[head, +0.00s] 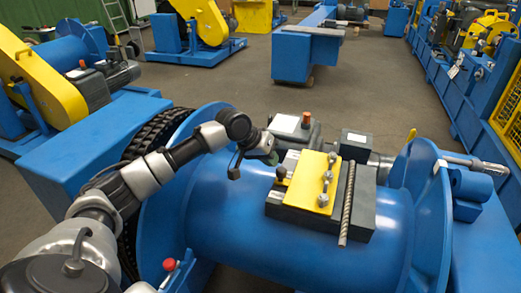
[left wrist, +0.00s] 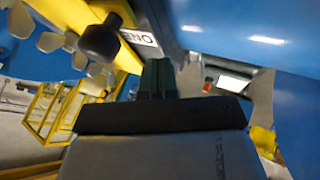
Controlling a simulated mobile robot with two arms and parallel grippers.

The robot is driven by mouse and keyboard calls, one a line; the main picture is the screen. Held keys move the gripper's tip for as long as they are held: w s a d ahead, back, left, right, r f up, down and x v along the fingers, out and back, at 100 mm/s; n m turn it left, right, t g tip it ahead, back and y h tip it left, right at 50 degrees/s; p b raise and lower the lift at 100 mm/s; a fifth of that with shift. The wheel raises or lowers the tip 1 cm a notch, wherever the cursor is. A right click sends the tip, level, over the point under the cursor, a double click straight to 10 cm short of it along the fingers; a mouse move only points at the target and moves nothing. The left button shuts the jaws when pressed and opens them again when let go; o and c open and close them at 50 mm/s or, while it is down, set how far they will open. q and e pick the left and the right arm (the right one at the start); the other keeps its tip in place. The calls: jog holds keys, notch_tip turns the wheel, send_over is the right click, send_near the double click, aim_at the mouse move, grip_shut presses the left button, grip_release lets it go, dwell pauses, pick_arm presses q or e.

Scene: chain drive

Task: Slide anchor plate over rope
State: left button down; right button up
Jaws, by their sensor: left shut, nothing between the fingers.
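The yellow anchor plate (head: 309,184) lies on a dark grey block on top of a big blue drum (head: 290,220). Several grey nuts or bolts stand along its right half. The short twisted grey rope (head: 347,205) lies beside the plate's right edge, its near end past the block's front edge; the plate is not over it. A black knob (head: 281,172) stands at the plate's left and shows large in the left wrist view (left wrist: 100,40). My left gripper (head: 272,157) is close behind the knob; its fingers (left wrist: 158,78) are together and empty. My right gripper is not seen.
The grey block (head: 318,220) has bare strips around the plate. Grey boxes and a motor-like part (head: 290,125) stand behind it. The drum's flange (head: 425,200) rises at right with a grey shaft. A red knob (head: 169,265) is near the left flange.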

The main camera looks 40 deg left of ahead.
aim_at(315, 174)
pick_arm(q)
jog(key=shift+w+d+f, duration=0.15)
jog(key=shift+w+d, duration=0.1)
jog(key=shift+d, duration=0.45)
jog(key=shift+w+d+f, duration=0.15)
jog(key=shift+w+d, duration=0.15)
jog(key=shift+d, duration=0.45)
jog(key=shift+w+d+f, duration=0.15)
jog(key=shift+w+d, duration=0.1)
jog(key=shift+d, duration=0.45)
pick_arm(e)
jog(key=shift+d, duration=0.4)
pick_arm(q)
jog(key=shift+d+r+p, duration=0.1)
jog(key=shift+d+p, duration=0.05)
jog(key=shift+p, duration=0.2)
jog(key=d+p, duration=0.2)
jog(key=w+d+p, duration=0.1)
jog(key=d+p, duration=0.2)
jog(key=shift+w+d+r, duration=0.1)
jog(key=shift+w+d, duration=0.1)
jog(key=shift+d, duration=0.15)
jog(key=shift+w+d+f, duration=0.1)
jog(key=shift+d+f, duration=0.1)
jog(key=shift+d, duration=0.05)
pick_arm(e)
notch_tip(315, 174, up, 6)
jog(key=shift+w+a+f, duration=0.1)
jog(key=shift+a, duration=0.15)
